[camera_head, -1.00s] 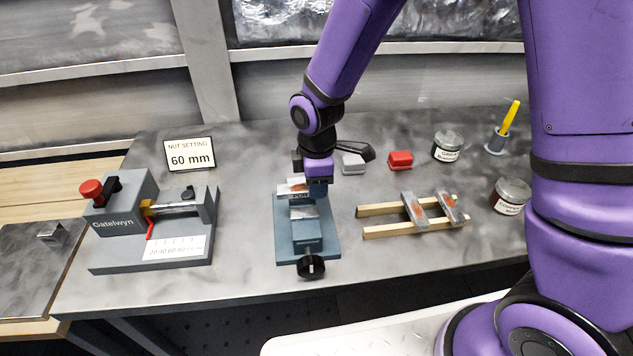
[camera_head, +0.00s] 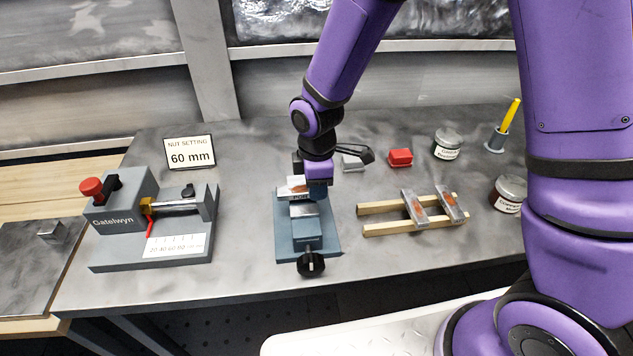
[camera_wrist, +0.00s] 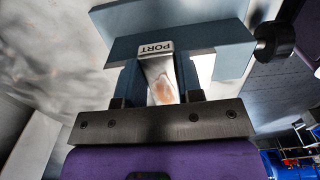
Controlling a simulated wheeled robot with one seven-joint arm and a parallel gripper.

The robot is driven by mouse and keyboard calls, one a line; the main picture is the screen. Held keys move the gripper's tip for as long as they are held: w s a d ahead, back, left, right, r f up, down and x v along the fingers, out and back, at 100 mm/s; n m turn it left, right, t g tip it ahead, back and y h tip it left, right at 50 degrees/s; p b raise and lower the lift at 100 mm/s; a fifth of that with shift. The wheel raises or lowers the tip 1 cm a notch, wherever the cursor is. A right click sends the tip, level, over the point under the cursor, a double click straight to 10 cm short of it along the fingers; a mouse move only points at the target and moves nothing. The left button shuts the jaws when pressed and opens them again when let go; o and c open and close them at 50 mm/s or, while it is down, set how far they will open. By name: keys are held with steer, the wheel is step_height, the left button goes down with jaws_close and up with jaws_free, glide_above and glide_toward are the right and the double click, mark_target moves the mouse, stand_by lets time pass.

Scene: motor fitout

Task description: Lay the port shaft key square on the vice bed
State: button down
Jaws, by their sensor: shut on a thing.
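The port shaft key (camera_wrist: 160,78) is a grey metal bar with a rusty patch and a white end label reading PORT. My gripper (camera_wrist: 158,70) is shut on it, one finger on each side. In the head view my gripper (camera_head: 316,190) is over the back of the blue vice (camera_head: 325,248), and part of the key (camera_head: 296,184) shows beside the fingers. The vice bed also shows beyond the key in the wrist view (camera_wrist: 215,42). I cannot tell whether the key touches the bed. The vice's black knob (camera_head: 311,264) faces the front.
Two rusty metal bars (camera_head: 414,206) lie across wooden rails (camera_head: 385,229) to the right. A grey Gatelwyn fixture (camera_head: 125,212) and a "60 mm" sign (camera_head: 190,152) are to the left. Bench between fixture and vice is clear.

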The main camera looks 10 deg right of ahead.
steer(key=shift+f, duration=0.65)
stand_by(0.5)
steer(key=c, duration=0.8)
jaws_free()
steer(key=shift+c, duration=0.2)
steer(key=shift+w+r, duration=0.1)
steer(key=shift+r, duration=0.15)
steer(key=shift+o, duration=0.7)
step_height(320, 180, up, 10)
steer(key=shift+r, duration=0.15)
